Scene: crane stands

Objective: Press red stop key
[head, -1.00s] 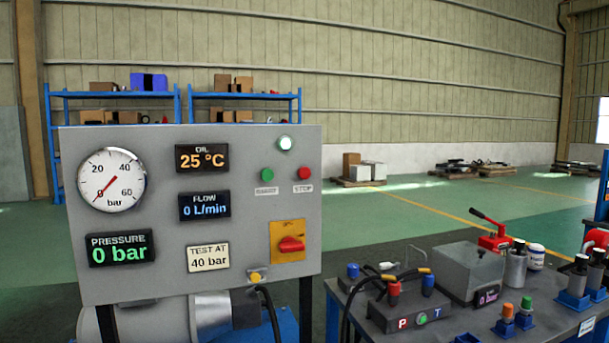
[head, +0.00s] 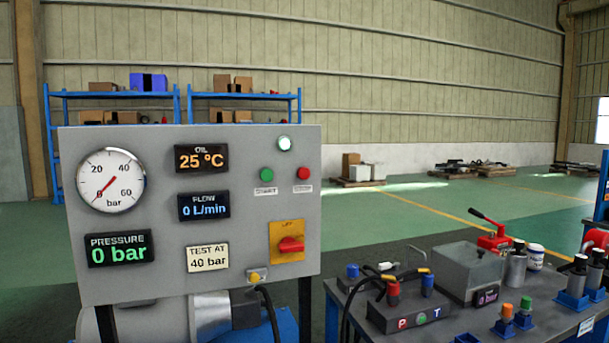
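The red stop key (head: 303,173) is a small round button on the right side of the grey control panel (head: 120,286), above a white STOP label. The green start key (head: 266,174) is to its left. A pale lamp (head: 284,144) sits above the two keys. The pressure gauge (head: 111,180) needle points at 0. The displays read pressure 0 bar (head: 119,248), flow 0 L/min (head: 204,205) and oil 25 °C (head: 201,157). Neither gripper is in view.
A blue shelf (head: 110,94) stands behind the panel. The air in front of the panel is clear.

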